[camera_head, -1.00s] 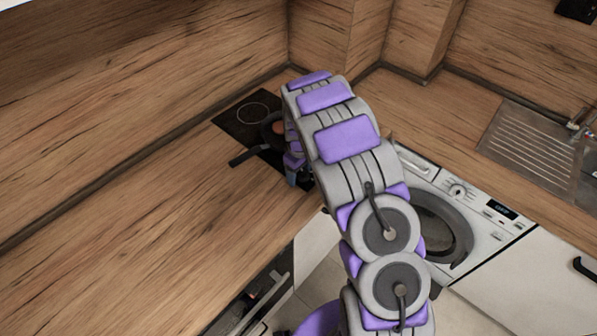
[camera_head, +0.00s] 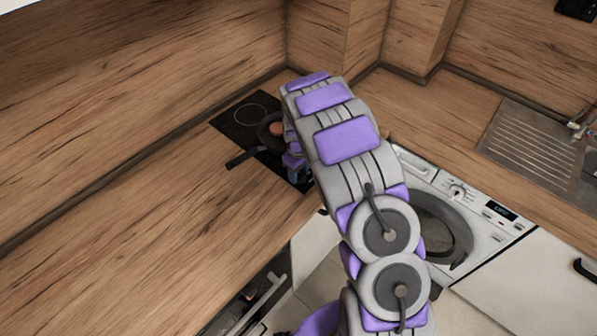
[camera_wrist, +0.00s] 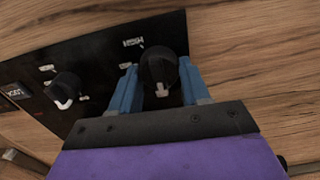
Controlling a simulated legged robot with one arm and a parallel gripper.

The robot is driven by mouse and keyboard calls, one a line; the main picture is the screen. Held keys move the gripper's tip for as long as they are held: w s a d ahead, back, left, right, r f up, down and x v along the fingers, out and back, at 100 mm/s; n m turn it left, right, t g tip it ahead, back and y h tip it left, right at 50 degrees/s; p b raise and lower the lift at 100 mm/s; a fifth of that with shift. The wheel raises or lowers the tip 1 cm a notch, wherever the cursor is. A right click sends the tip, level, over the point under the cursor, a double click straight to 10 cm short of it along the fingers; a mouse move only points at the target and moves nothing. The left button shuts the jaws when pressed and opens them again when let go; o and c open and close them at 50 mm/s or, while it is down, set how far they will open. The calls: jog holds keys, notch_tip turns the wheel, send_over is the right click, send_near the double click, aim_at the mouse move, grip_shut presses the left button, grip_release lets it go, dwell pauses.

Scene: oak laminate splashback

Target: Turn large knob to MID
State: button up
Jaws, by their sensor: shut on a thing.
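A black cooktop panel (camera_wrist: 105,40) with white markings shows in the wrist view. A round black knob (camera_wrist: 158,66) with a pale pointer tip at its lower edge stands on it, between the two blue fingers of my gripper (camera_wrist: 159,72). The fingers are shut on this knob, one at each side. A second black knob (camera_wrist: 66,88), looking smaller, is to the left with a pale pointer. The lettering is too blurred to read. In the head view the cooktop (camera_head: 240,121) is at the back corner, and my arm hides the knobs.
A dark pan (camera_head: 265,127) with an orange-brown item sits on the cooktop, its handle (camera_head: 243,158) pointing left. Wooden worktop (camera_head: 150,225) is clear at left. A washing machine (camera_head: 440,215) and a sink (camera_head: 530,145) are at right.

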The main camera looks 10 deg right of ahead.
jog(key=shift+s, duration=0.25)
jog(key=m+p, duration=0.1)
jog(key=m, duration=0.3)
jog(key=shift+s+d+f, duration=0.1)
jog(key=shift+d, duration=0.05)
jog(key=m+p, duration=0.1)
jog(key=m, duration=0.4)
jog(key=shift+m, duration=0.3)
jog(key=m, duration=0.5)
jog(key=shift+m, duration=2.4)
jog(key=o, duration=1.1)
jog(key=shift+w, duration=0.2)
jog(key=shift+c, duration=0.2)
